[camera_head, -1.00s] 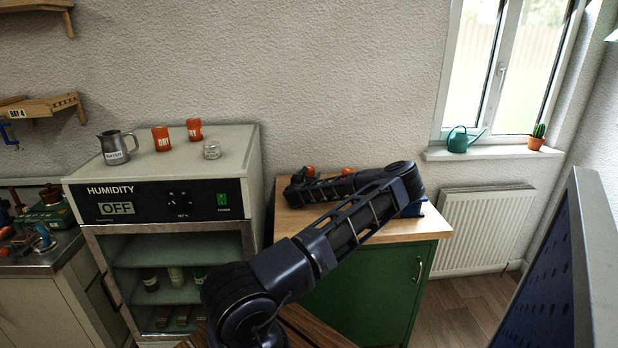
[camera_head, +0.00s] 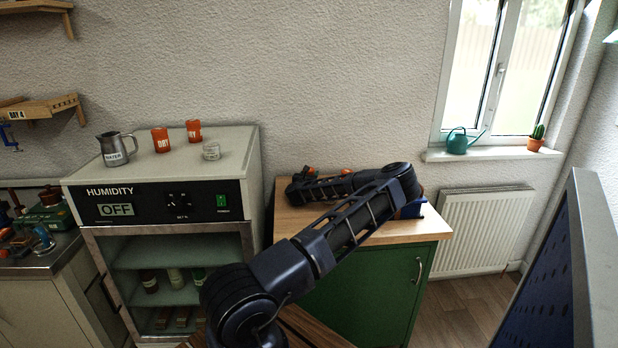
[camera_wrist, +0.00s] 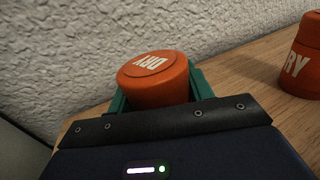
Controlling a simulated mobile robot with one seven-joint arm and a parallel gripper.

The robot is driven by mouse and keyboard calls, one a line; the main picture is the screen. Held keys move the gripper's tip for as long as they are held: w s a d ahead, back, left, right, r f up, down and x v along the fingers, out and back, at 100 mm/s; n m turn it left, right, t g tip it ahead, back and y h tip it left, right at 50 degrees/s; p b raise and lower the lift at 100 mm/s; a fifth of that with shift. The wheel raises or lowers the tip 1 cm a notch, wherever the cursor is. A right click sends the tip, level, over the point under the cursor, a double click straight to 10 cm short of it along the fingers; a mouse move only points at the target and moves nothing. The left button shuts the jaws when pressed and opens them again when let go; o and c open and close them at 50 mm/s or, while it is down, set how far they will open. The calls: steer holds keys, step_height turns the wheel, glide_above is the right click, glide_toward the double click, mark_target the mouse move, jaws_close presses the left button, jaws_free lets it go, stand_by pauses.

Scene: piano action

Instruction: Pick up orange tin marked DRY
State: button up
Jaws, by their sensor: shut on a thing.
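An orange tin marked DRY (camera_wrist: 155,82) is between the green fingers of my gripper (camera_wrist: 160,92) in the wrist view, with its lid facing up. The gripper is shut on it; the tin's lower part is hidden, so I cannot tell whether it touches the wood. A second orange tin marked DRY (camera_wrist: 302,58) stands to the right on the wooden top, apart from the gripper. In the head view my arm mostly hides the gripper, and only small orange parts show at the held tin (camera_head: 310,171).
The wooden top (camera_head: 290,222) sits on a green cabinet (camera_head: 375,290) against the wall. The humidity cabinet (camera_head: 165,195) beside it bears a metal jug (camera_head: 116,150), orange tins (camera_head: 161,141) and a glass jar (camera_head: 211,151). A radiator (camera_head: 483,230) stands to the right.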

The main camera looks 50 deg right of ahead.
step_height(320, 180, up, 54)
steer(key=w+a+f+n+t+y, duration=0.1)
steer(key=w+a+n+t+y, duration=0.45)
steer(key=w, duration=0.35)
steer(key=w+a+n+t+y, duration=0.45)
steer(key=w+a, duration=0.25)
steer(key=w, duration=0.2)
steer(key=w+a+n+y, duration=0.3)
steer(key=a+n+y, duration=0.1)
steer(key=a+y, duration=0.35)
steer(key=w+a+n+y, duration=0.4)
steer(key=a+y, duration=0.2)
steer(key=a, duration=0.3)
steer(key=f, duration=2.4)
steer(key=shift+s+f, duration=0.2)
steer(key=shift+f, duration=0.2)
steer(key=shift+f, duration=0.1)
